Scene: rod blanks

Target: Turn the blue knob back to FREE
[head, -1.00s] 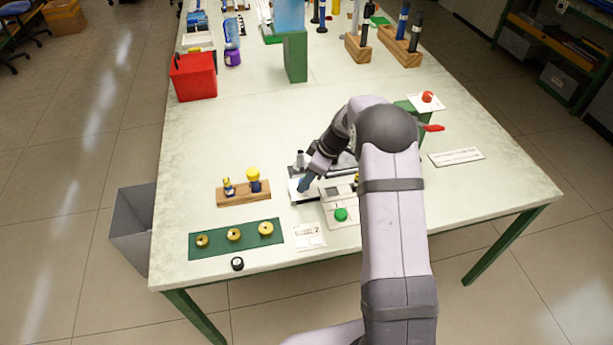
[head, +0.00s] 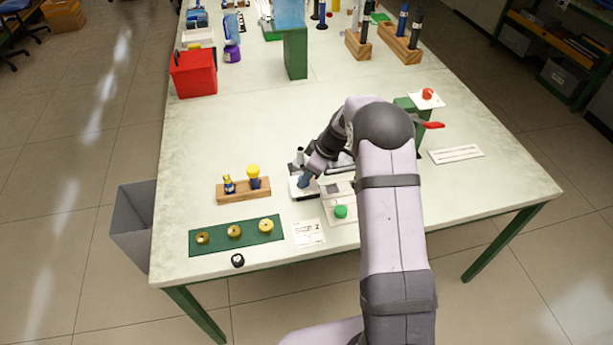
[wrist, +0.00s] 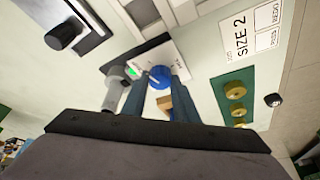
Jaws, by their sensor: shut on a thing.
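The blue knob (wrist: 160,77) sits on a white plate (wrist: 174,59) in the wrist view, with small lettering too small to read. A pale mark shows by the knob's left side; I cannot tell which word it points at. A green light (wrist: 132,72) glows on the plate left of the knob. My gripper (wrist: 158,85) is shut on the knob, with one dark blue finger on each side. In the head view my gripper (head: 304,182) reaches down onto the small fixture, and its fingers hide the knob.
A grey cylinder (wrist: 116,85) stands close left of my fingers. A panel with a green button (head: 341,211) is beside the fixture. A SIZE 2 card (head: 308,232), a green mat (head: 218,245) with yellow rings and a wooden rack (head: 236,196) lie left.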

